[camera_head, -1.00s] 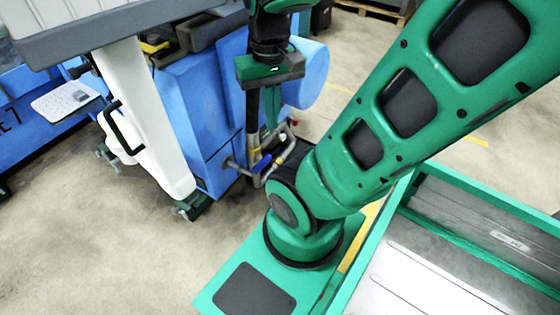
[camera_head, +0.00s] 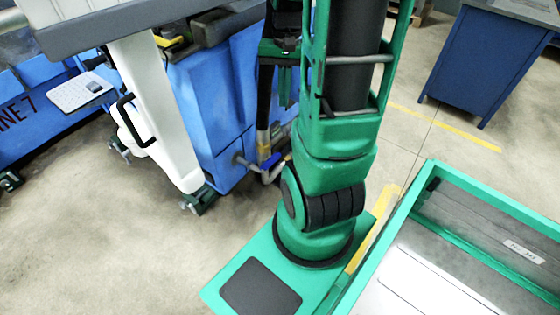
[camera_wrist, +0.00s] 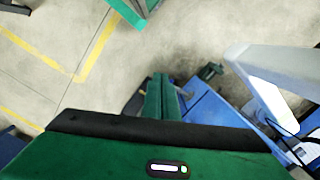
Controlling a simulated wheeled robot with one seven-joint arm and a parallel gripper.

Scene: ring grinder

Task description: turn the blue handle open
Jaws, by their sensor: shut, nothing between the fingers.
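The blue handle (camera_head: 269,161) sits on a metal pipe low beside the blue machine, left of my arm in the head view. Part of the pipe behind it is hidden by my arm. My gripper (camera_head: 287,103) hangs above the handle and a little to its right, apart from it, partly covered by my arm. In the wrist view my gripper (camera_wrist: 162,78) shows two green fingers pressed together with nothing between them. I cannot make out the handle in the wrist view.
The blue machine (camera_head: 212,115) stands behind the handle. A white post (camera_head: 150,110) with a black grip is at left. A green-framed bin (camera_head: 420,190) is at right, and a blue cabinet (camera_head: 485,60) is at back right.

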